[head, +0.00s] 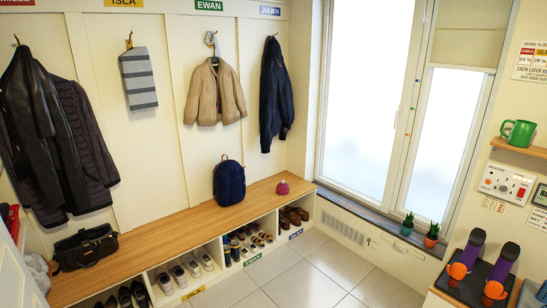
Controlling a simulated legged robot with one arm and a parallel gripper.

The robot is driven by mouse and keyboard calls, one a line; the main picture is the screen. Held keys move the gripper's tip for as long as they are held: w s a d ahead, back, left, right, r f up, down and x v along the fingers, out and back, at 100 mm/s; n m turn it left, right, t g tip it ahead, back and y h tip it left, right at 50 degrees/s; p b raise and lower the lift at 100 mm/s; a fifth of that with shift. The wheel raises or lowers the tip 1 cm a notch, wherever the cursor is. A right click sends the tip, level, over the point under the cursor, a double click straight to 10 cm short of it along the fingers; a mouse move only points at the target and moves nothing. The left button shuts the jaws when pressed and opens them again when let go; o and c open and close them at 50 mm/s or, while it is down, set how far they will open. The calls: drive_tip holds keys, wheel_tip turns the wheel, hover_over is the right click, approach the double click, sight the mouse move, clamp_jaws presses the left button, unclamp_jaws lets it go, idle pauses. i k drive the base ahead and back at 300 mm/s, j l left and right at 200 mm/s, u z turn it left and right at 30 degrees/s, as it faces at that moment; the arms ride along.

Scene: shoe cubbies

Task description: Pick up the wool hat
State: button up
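A small dark pink, rounded, knitted-looking hat (283,187) sits on the wooden bench top near its right end, by the corner next to the window. It stands apart from the dark blue backpack (229,183) to its left, with bare wood between them. Nothing covers the hat from this view. My gripper is not in view.
Shoes fill the cubbies under the bench (180,222). A black bag (86,247) lies at the bench's left end. Coats hang above. Potted plants (431,234) stand on the window sill. Purple and orange items stand at lower right. The tiled floor (310,268) is clear.

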sight(283, 188)
drive_tip(key=i, duration=1.4)
drive_tip(key=i+l+u, duration=0.1)
drive_tip(key=i, duration=1.35)
drive_tip(key=i+l, duration=0.15)
drive_tip(key=i, duration=1.25)
